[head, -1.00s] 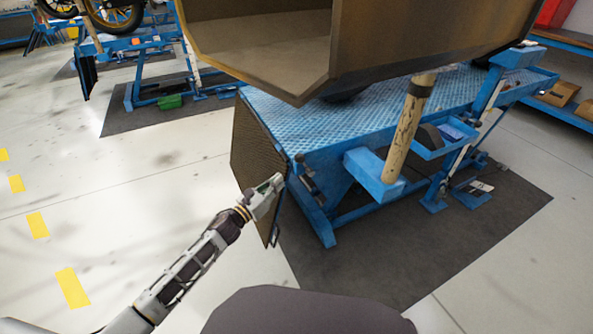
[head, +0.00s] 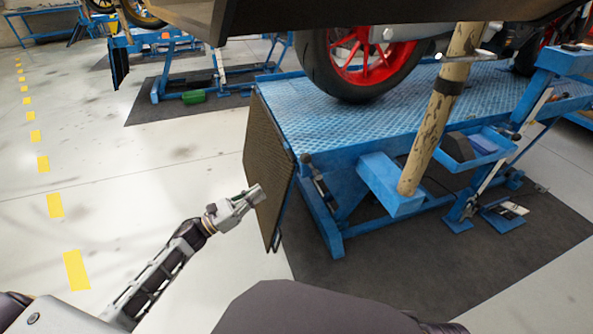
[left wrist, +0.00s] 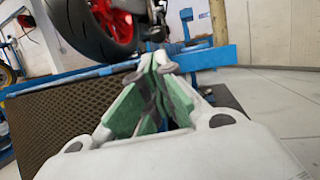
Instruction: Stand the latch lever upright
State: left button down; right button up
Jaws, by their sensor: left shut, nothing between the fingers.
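My left gripper (head: 258,193) is shut and empty, in front of the dark ribbed ramp flap (head: 265,155) that hangs from the end of the blue lift table (head: 375,115). In the left wrist view its green-padded fingers (left wrist: 158,65) meet at their tips, pointing toward the table's blue edge (left wrist: 100,72). A small dark fitting (head: 313,178) sits at the table's near corner, right of the gripper and apart from it. It may be the latch lever; I cannot tell its angle. My right gripper is not in view.
A motorcycle's red-rimmed wheel (head: 365,50) stands on the table. A worn beige post (head: 437,110) rises from a blue bracket at its side. A dark panel edge (head: 330,18) crosses the top. Pale floor (head: 150,200) is open to the left.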

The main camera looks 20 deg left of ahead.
pick_arm(q)
jog(key=shift+w+d, duration=0.1)
jog(key=b, duration=0.2)
send_near(311, 166)
jog(key=shift+w+d+r, duration=0.65)
jog(key=shift+w+r, duration=0.65)
jog(key=shift+r, duration=0.25)
jog(key=shift+w+d+r, duration=0.15)
jog(key=shift+w+d, duration=0.2)
jog(key=shift+w, duration=0.05)
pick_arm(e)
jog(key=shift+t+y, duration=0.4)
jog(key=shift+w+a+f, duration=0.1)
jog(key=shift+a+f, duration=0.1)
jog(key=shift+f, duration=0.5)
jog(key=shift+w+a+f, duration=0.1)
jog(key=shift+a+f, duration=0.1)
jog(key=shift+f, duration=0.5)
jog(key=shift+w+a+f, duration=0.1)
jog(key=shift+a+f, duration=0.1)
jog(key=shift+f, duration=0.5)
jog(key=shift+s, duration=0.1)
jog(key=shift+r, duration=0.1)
